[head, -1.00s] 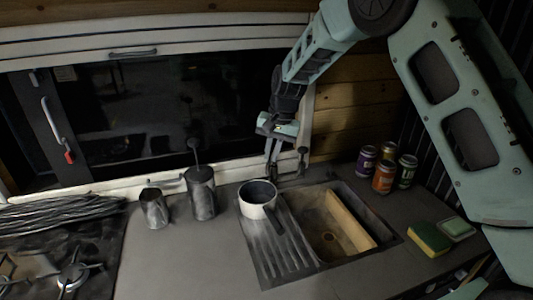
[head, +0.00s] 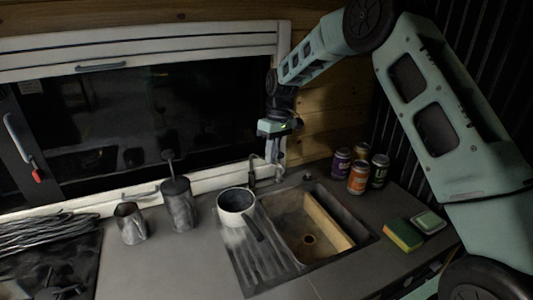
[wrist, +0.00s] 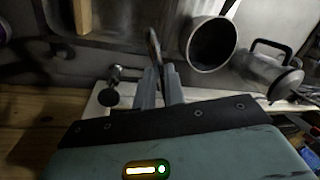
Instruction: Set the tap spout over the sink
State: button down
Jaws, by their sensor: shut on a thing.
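The tap spout (head: 252,173) is a thin dark curved tube behind the sink (head: 258,220). It stands at the sink's back left, close to the white pot's rim, and not over the open basin. My gripper (head: 275,155) reaches down from above at the tap, behind the sink. In the wrist view, the fingers (wrist: 159,80) are shut on the spout (wrist: 153,45), whose curved end projects beyond them. The exact contact is partly hidden by the fingers. The basin's brown interior shows to the right of the ribbed drainer.
A white pot (head: 236,203) with a dark handle stands on the drainer beside the spout. A metal mug (head: 131,224) and a lidded jug (head: 179,205) stand left. Several cans (head: 358,178) stand right, behind a yellow-green sponge (head: 403,235). The window is close behind.

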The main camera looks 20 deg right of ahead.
jog(key=shift+w+d+r+n+g+p, duration=0.15)
jog(key=shift+w+d+n+p, duration=0.3)
jog(key=shift+n, duration=0.5)
jog(key=shift+w+d+f+n+g+p, duration=0.1)
jog(key=shift+w+d+n+g+p, duration=0.1)
jog(key=shift+w+d+n, duration=0.6)
jog(key=shift+s+a+n, duration=0.1)
jog(key=shift+s+n, duration=0.15)
jog(key=c, duration=1.5)
grip_release()
jog(key=b+v, duration=0.2)
jog(key=v, duration=0.5)
jog(key=shift+a+r, duration=0.1)
jog(key=shift+r, duration=0.2)
